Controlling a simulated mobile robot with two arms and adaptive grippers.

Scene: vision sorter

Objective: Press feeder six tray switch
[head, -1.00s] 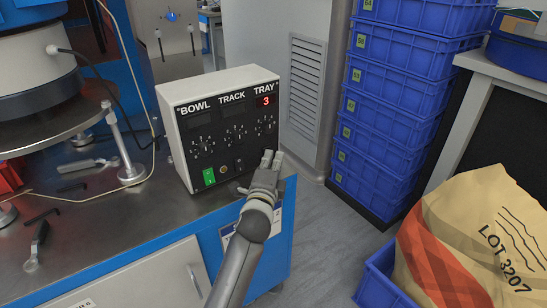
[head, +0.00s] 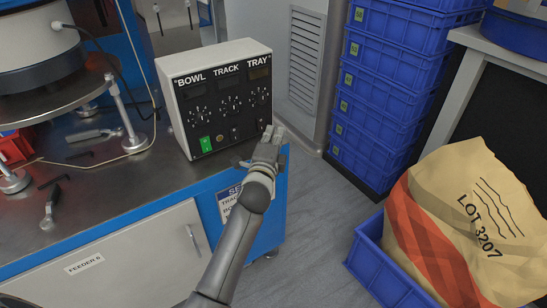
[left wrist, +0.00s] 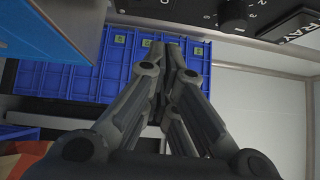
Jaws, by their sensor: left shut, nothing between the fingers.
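The control box (head: 215,95) stands on the metal bench, with columns marked BOWL, TRACK and TRAY. The tray display (head: 259,71) is dark, and a tray knob (head: 260,96) sits below it. A green rocker switch (head: 205,144) shows at the lower left of the panel. My left gripper (head: 272,134) is shut and empty, its tips at the lower right of the panel below the tray knob. In the left wrist view the shut fingers (left wrist: 174,52) point away, with the panel (left wrist: 205,10) upside down above.
A cabinet door (head: 130,255) below the bench is labelled FEEDER 6. A stack of blue crates (head: 385,100) stands behind to the right. A sack (head: 465,220) marked LOT 3207 sits in a blue bin (head: 372,262). Grey floor (head: 325,215) between is clear.

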